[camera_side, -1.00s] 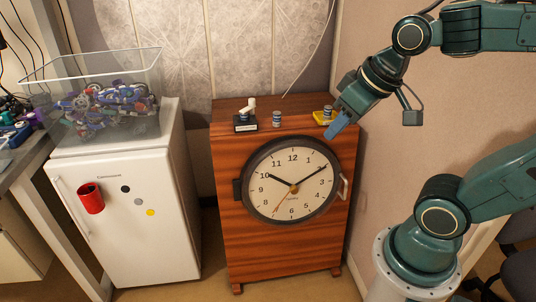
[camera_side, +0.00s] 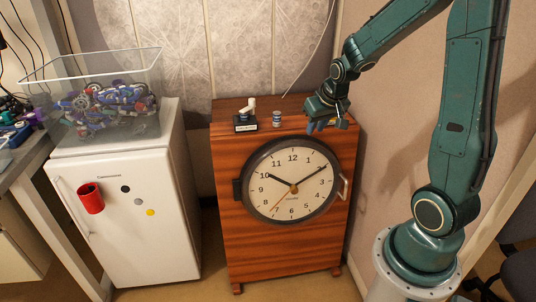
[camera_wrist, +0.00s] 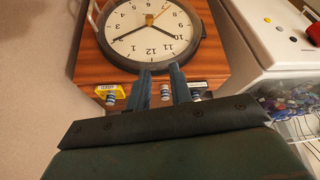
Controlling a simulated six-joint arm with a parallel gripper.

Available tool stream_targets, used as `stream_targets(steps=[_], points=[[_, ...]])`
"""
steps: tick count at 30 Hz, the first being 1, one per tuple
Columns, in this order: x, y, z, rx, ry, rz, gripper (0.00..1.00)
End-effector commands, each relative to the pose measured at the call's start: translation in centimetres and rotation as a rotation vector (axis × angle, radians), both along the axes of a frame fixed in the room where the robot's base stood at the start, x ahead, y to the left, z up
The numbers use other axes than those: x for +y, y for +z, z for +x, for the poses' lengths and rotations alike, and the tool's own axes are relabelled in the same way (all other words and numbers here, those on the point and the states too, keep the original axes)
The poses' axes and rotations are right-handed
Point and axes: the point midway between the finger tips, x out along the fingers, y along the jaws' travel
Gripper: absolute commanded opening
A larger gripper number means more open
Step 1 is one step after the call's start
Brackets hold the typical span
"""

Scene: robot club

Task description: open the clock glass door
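The round clock (camera_side: 291,180) with a dark rim is on the front of a wooden cabinet. A pale handle (camera_side: 344,187) is at the right of its rim, and a black hinge block (camera_side: 237,190) is at the left. The glass door looks closed over the dial. My gripper (camera_side: 318,128) is above the clock's upper right, by the cabinet's top front edge, apart from the handle. In the wrist view its two blue fingers (camera_wrist: 161,72) are apart with nothing gripped. That view shows the clock (camera_wrist: 150,30) upside down, with the handle (camera_wrist: 93,14) at upper left.
On the wooden cabinet (camera_side: 230,240) top stand a small white-and-black figure (camera_side: 246,120), a small can (camera_side: 277,118) and a yellow item (camera_wrist: 110,91). A white fridge (camera_side: 125,220) with a clear bin (camera_side: 100,110) stands left. The wall is close on the right.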

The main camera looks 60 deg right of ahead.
Motion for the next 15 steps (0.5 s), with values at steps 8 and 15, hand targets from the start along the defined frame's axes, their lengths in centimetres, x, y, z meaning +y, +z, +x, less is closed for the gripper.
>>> stream_targets(steps=[8, 15], points=[[-6.0, -6.1, -0.2, 0.019, -0.126, 0.007, 0.21], [-10.6, -11.8, -1.7, 0.03, -0.23, 0.011, 0.21]])
